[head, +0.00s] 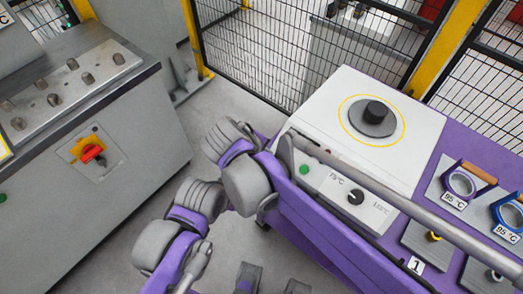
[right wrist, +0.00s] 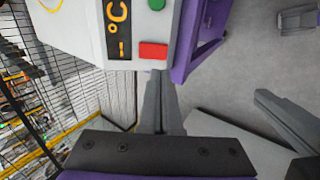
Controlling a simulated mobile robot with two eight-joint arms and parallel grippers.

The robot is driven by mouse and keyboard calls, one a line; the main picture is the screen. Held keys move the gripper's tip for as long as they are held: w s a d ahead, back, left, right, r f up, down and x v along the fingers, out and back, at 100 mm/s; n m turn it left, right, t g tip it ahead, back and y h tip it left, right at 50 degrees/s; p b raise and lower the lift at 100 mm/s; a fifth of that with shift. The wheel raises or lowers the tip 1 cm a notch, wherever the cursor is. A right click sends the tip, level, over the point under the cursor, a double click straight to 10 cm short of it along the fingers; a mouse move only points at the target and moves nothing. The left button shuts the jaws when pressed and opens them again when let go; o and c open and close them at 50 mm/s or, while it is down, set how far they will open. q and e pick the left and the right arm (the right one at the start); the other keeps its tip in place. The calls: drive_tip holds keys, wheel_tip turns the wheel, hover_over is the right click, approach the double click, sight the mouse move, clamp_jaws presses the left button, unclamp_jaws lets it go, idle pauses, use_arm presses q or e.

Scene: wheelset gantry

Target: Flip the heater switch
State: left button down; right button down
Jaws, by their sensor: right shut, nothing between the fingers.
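The heater is a white box (head: 340,120) on a purple cart, with a black round part on top and a dial (head: 355,197) on its front panel. In the right wrist view, a red rectangular switch (right wrist: 153,50) sits on the white panel, near a green button (right wrist: 157,4) and a dark display with yellow characters. The head view shows the green button (head: 304,169), but not the red switch; my arm covers that end. My right gripper (right wrist: 160,82) is shut and empty, its fingertips just below the switch; contact cannot be told.
A grey rail (head: 400,200) runs along the heater's front. Blue and purple ring parts stand at the right of the cart. A grey cabinet (head: 110,200) with a red rotary switch (head: 91,152) stands left. Wire fencing closes the back; grey floor lies between.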

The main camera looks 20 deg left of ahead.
sight(280, 154)
drive_tip(key=x, duration=0.7)
drive_tip(key=shift+w+f, duration=0.15)
drive_tip(key=shift+f, duration=0.15)
drive_tip(key=shift+f+t+b, duration=0.3)
drive_tip(key=shift+f+b, duration=0.15)
drive_tip(key=shift+b, duration=0.2)
drive_tip(key=shift+d+r, duration=0.1)
drive_tip(key=shift+r, duration=0.1)
drive_tip(key=shift+w+r+p, duration=0.15)
drive_tip(key=shift+r+p, duration=0.5)
drive_tip(key=shift+r, duration=0.1)
